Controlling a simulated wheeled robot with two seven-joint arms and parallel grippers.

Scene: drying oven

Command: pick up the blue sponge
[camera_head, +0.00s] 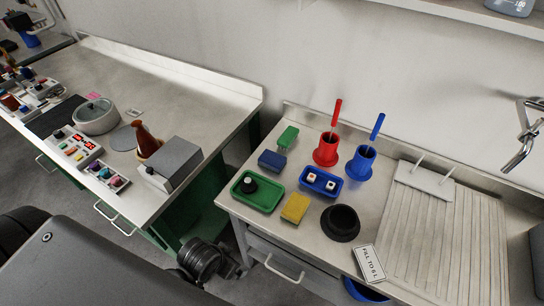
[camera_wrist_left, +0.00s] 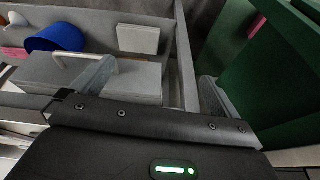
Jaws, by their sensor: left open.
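The blue sponge (camera_head: 271,160) lies on the right-hand bench near its left side, just in front of a green sponge (camera_head: 288,137) and behind a green tray (camera_head: 257,191). Nothing touches it from above. My left gripper (camera_wrist_left: 155,92) is open and empty in the left wrist view, with its two fingers wide apart. In the head view, the dark end of my left arm (camera_head: 205,262) is low in front of the benches, well below and to the left of the sponge; its fingers cannot be made out there. My right gripper is not in view.
A grey box (camera_head: 174,162) sits on the left bench. The left wrist view shows a blue bin (camera_wrist_left: 55,38) and green cabinet side (camera_wrist_left: 270,75).

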